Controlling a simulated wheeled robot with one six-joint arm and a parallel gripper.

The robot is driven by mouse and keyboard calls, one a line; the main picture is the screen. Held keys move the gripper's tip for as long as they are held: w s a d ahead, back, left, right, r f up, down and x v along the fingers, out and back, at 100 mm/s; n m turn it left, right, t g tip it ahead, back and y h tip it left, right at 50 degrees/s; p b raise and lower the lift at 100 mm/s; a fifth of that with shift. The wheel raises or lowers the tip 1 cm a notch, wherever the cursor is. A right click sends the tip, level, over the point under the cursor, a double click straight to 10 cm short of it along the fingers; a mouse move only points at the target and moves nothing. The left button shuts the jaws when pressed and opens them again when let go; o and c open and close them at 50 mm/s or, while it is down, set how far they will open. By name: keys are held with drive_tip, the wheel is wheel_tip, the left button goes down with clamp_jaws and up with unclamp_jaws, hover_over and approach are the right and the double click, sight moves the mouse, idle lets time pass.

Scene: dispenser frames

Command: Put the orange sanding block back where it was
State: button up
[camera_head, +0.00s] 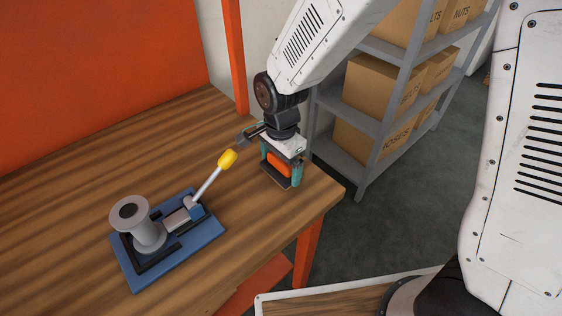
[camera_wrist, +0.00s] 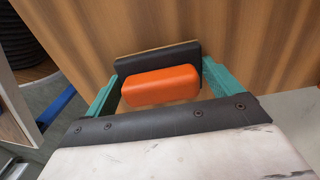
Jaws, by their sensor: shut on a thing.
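The orange sanding block (camera_head: 279,164) has an orange grip on a dark base. It is between the teal fingers of my gripper (camera_head: 280,172), near the right corner of the wooden table (camera_head: 75,165). In the wrist view the sanding block (camera_wrist: 160,86) lies across my gripper (camera_wrist: 161,82), with a finger at each end, and my gripper is shut on it. The block is at or just above the tabletop; I cannot tell if it touches. No mark of its former place shows.
A dispenser fixture with a blue base (camera_head: 205,233), a grey cylinder (camera_head: 149,233) and a yellow-knobbed lever (camera_head: 227,159) stands to the left of my gripper. A grey shelf (camera_head: 362,175) with cardboard boxes (camera_head: 372,92) is beyond the table's right edge. The table's back left is clear.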

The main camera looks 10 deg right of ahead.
drive_tip(key=shift+f, duration=0.15)
drive_tip(key=o, duration=0.7)
drive_tip(key=shift+o, duration=0.2)
wheel_tip(320, 180, up, 12)
drive_tip(key=shift+r, duration=0.2)
drive_tip(key=s+d+r+n, duration=0.3)
drive_tip(key=s+d+r, duration=0.1)
drive_tip(key=d, duration=0.2)
drive_tip(key=s+d+r+n, duration=0.2)
drive_tip(key=s+d+r, duration=0.2)
drive_tip(key=d, duration=0.3)
drive_tip(key=s+d+n+t, duration=0.1)
drive_tip(key=s+d+n, duration=0.5)
drive_tip(key=s, duration=0.5)
drive_tip(key=shift+s+d+r, duration=0.3)
drive_tip(key=shift+d+r, duration=0.15)
drive_tip(key=shift+d, duration=0.45)
